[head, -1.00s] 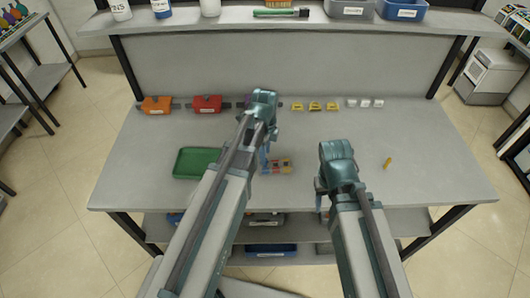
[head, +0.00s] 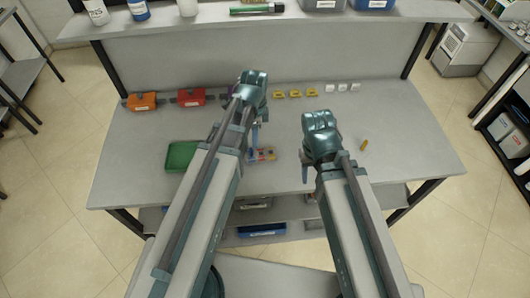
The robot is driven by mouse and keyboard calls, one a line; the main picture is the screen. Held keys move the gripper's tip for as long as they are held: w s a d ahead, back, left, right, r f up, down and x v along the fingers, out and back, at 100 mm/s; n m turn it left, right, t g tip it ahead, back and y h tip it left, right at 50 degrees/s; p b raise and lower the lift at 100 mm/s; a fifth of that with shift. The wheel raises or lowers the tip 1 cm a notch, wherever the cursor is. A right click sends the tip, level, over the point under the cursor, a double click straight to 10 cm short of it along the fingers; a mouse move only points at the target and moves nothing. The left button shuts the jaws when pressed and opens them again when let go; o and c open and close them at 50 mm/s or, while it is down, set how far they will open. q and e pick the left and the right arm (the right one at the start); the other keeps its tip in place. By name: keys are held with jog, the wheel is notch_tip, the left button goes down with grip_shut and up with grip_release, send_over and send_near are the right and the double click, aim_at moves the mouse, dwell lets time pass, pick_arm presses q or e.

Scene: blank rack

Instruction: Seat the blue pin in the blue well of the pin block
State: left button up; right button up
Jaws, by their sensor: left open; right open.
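The pin block (head: 264,155) is a small block with red, yellow and blue parts on the front middle of the table. My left arm partly covers it. My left gripper (head: 255,140) is open, pointing down just above and behind the block. My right gripper (head: 306,170) is open, pointing down to the right of the block near the table's front edge, apart from it. A yellow pin (head: 364,145) stands on the table at the right. I cannot make out the blue pin for certain; blue shows near the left fingertips and the block, too small to tell apart.
A green tray (head: 183,156) lies left of my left arm. An orange box (head: 142,101) and a red box (head: 191,96) stand at the back left. Yellow pieces (head: 295,93) and white pieces (head: 343,87) line the back. The table's right side is mostly clear.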

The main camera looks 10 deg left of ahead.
pick_arm(q)
jog(key=s+d+n+y, duration=0.1)
jog(key=s+d+n, duration=0.7)
jog(key=s+n, duration=0.4)
notch_tip(320, 180, down, 9)
jog(key=b, duration=0.9)
